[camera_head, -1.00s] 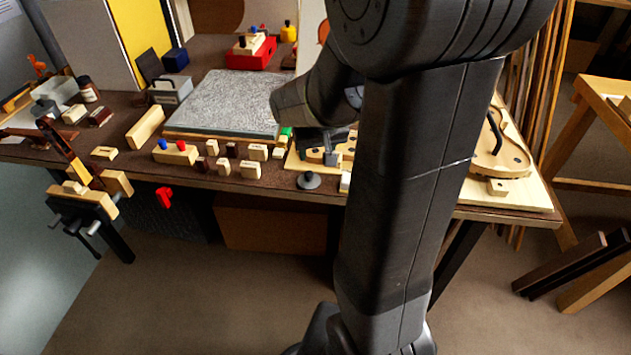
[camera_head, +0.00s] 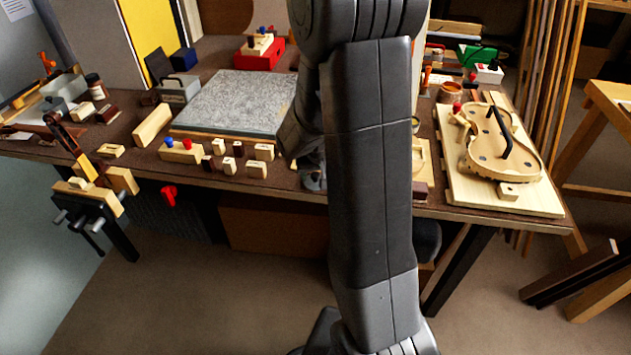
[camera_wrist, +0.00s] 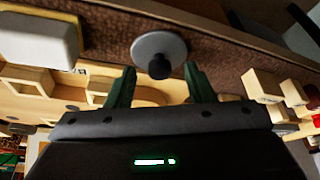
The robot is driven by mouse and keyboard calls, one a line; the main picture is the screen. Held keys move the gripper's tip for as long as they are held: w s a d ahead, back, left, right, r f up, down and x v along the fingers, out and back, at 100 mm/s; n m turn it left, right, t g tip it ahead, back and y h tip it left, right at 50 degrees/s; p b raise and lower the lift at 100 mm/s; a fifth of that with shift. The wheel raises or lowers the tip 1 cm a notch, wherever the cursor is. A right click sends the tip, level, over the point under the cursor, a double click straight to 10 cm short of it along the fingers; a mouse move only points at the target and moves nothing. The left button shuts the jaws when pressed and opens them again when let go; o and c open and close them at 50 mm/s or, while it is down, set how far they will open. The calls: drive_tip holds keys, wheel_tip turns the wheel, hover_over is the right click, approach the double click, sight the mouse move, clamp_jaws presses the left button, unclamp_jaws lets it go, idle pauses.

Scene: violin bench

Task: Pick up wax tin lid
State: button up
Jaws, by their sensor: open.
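The wax tin lid shows in the wrist view as a flat grey disc (camera_wrist: 151,42) with a black knob. It lies on the brown bench top near the front edge. My gripper (camera_wrist: 159,70) is open and empty, with its two dark green fingers apart on either side of the knob's line. The knob is close to the gap between the fingertips; I cannot tell the height between them. In the head view my arm hides most of the gripper, and I cannot make out the lid clearly.
Small wooden blocks (camera_wrist: 262,86) stand right of the gripper in the wrist view. A pale block (camera_wrist: 38,38) sits at the left. In the head view, a grey stone slab (camera_head: 236,103) lies behind, and a violin body on a board (camera_head: 455,195) lies to the right.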

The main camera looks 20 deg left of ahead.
drive_tip(key=shift+c, duration=0.2)
clamp_jaws()
